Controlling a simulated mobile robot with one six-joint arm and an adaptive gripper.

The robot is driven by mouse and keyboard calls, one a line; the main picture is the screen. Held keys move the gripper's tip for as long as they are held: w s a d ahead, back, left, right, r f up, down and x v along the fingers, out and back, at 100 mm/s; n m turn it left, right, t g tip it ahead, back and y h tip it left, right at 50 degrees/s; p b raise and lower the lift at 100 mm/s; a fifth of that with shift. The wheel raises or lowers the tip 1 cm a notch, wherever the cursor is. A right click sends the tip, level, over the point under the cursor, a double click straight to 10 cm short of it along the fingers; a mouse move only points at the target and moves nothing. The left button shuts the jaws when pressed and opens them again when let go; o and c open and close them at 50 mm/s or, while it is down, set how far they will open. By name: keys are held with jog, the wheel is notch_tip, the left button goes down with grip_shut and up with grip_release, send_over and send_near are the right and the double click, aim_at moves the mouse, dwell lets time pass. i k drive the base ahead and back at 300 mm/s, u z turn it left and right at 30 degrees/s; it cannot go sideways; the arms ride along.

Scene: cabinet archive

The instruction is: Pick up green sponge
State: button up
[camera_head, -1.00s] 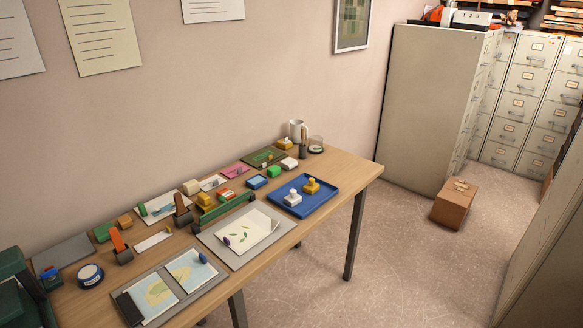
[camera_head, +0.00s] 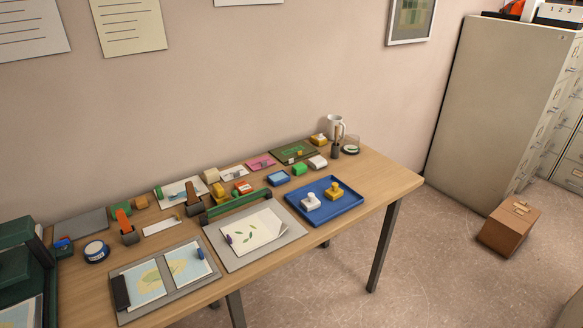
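A small bright green block (camera_head: 299,169), which looks like the green sponge, lies toward the back right of the wooden table. It sits just right of a blue block (camera_head: 278,177) and left of a white block (camera_head: 317,162). A darker green block (camera_head: 121,208) lies at the back left; I cannot tell its exact kind. My gripper is not in view.
The wooden table (camera_head: 384,180) stands along the wall. A blue tray (camera_head: 348,203) with a white and a yellow piece lies in front of the bright green block. A cardboard box (camera_head: 510,227) is on the floor at right.

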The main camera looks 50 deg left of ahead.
aim_at(299, 169)
jog(key=u, duration=0.25)
jog(key=i, duration=0.55)
jog(key=u, duration=0.95)
jog(key=i, duration=0.65)
jog(key=u, duration=0.35)
jog(key=k, duration=0.95)
jog(key=u, duration=0.1)
jog(key=i, duration=0.65)
jog(key=u, duration=0.05)
